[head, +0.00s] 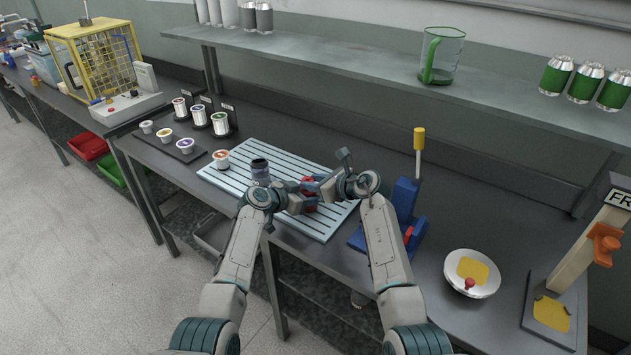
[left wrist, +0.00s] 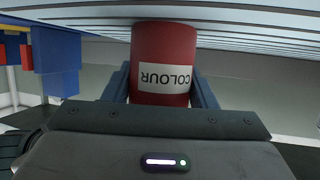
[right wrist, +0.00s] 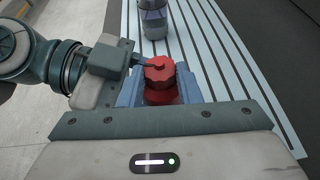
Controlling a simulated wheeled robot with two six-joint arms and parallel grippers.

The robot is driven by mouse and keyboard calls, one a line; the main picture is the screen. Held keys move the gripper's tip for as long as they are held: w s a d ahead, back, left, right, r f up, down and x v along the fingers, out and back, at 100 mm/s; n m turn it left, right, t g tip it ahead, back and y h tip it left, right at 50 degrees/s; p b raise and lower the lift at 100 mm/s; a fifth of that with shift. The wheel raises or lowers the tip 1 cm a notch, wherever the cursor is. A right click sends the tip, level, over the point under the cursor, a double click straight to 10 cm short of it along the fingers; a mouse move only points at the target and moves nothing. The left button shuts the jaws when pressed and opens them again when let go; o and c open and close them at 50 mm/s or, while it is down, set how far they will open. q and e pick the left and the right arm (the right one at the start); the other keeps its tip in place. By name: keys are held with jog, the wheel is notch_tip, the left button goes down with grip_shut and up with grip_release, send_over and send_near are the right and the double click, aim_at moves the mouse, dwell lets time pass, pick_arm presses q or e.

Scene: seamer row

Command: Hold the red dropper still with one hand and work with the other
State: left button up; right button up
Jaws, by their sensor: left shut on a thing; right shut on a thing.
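The red dropper (head: 310,207) stands upright at the slatted light mat (head: 330,222). In the left wrist view, its red body (left wrist: 163,50) with an upside-down COLOUR label sits between the fingers of my left gripper (left wrist: 165,88), which is shut on it. In the right wrist view, its red scalloped cap (right wrist: 159,72) sits between the fingers of my right gripper (right wrist: 160,90), shut at the dropper's top. In the head view, my left gripper (head: 300,199) and right gripper (head: 318,186) meet at the dropper from both sides and partly hide it. I cannot tell whether its base touches the mat.
A dark-topped jar (head: 260,172) stands on the mat close to my left wrist. A blue stand with a yellow-handled tool (head: 419,139) is right of my right arm. Small cups (head: 185,147) are at left, a white bowl (head: 488,285) at right. A shelf (head: 350,68) runs behind.

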jog(key=shift+m+t+h, duration=0.3)
jog(key=shift+m+h, duration=0.1)
jog(key=shift+f, duration=0.1)
jog(key=o, duration=0.7)
jog(key=shift+d, duration=0.1)
jog(key=v, duration=1.2)
jog(key=shift+f, duration=0.1)
pick_arm(q)
jog(key=o, duration=1.1)
